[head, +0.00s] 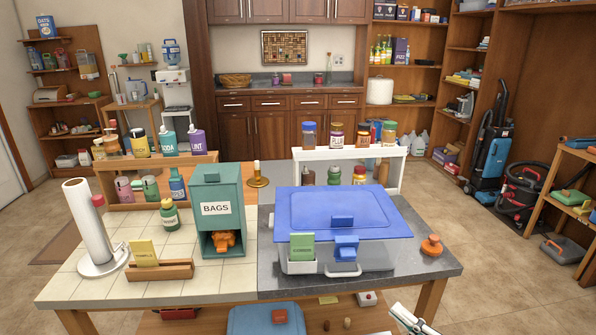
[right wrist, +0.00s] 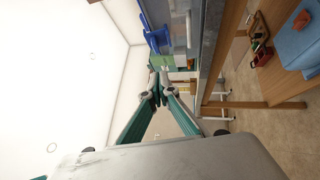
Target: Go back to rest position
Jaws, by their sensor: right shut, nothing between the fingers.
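My right gripper (head: 408,319) shows at the bottom edge of the head view, in front of the table and right of its middle. Only its end is in the picture. In the right wrist view its two green-sided fingers (right wrist: 157,88) come together at the tips, and nothing is between them. It is apart from the table (head: 437,266), which stands beyond it. My left gripper is in neither view.
A clear bin with a blue lid (head: 380,217) sits on the table's grey right half, beside an orange knob-topped object (head: 432,245). A green BAGS dispenser (head: 218,190) and a paper towel roll (head: 87,222) stand left. Open floor lies right of the table.

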